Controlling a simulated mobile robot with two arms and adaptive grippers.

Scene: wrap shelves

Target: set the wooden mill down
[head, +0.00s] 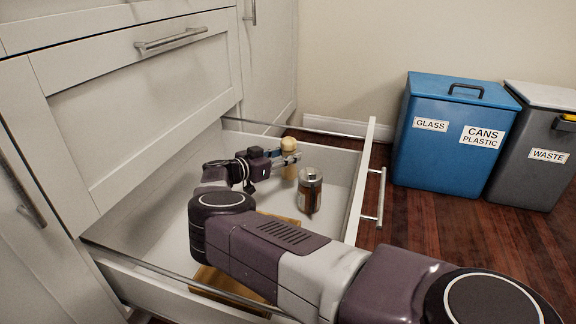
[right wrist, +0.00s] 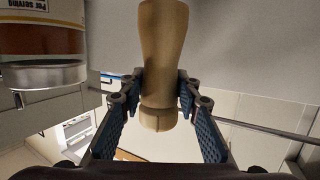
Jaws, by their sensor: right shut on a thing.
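The wooden mill (head: 290,146) is light wood with a rounded top and stands upright inside the open drawer (head: 343,165), near its far side. My right gripper (head: 284,159) is shut on the mill. In the right wrist view the mill (right wrist: 162,50) sits between the two blue-padded fingers (right wrist: 160,105). I cannot tell whether the mill's base touches the drawer floor. My left gripper is not in view.
A jar with a metal lid (head: 310,191) stands in the drawer close beside the mill; it also shows in the right wrist view (right wrist: 42,45). A wooden item (head: 222,284) lies partly hidden under my arm. Blue (head: 455,140) and grey (head: 530,155) bins stand right.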

